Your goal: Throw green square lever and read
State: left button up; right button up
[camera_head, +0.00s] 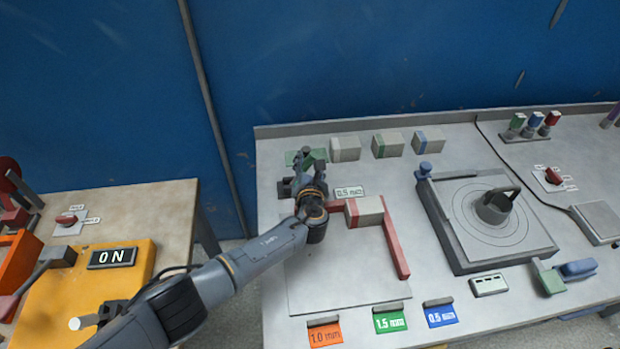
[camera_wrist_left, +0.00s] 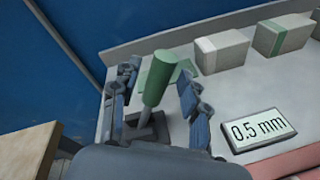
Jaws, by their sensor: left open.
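The green lever (camera_wrist_left: 158,78) stands tilted on a dark base (camera_wrist_left: 147,128) at the back left of the grey table. In the left wrist view my left gripper (camera_wrist_left: 160,85) is open, with one finger on each side of the lever's handle. I cannot tell whether either finger touches it. In the head view my left gripper (camera_head: 304,168) mostly hides the lever. A small sign (camera_head: 349,192) beside it reads "0.5 mm"; it also shows in the left wrist view (camera_wrist_left: 259,130). My right gripper is not in view.
Several striped blocks (camera_head: 345,148) line the table's back. A red angled fence (camera_head: 395,245) and another block (camera_head: 366,211) lie right of my arm. A grey fixture (camera_head: 470,258) stands farther right. Front labels include an orange one (camera_head: 325,334). An orange box (camera_head: 75,300) shows "ON".

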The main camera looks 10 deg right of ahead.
pick_arm(q)
jog(key=v, duration=1.1)
jog(key=shift+s, duration=0.3)
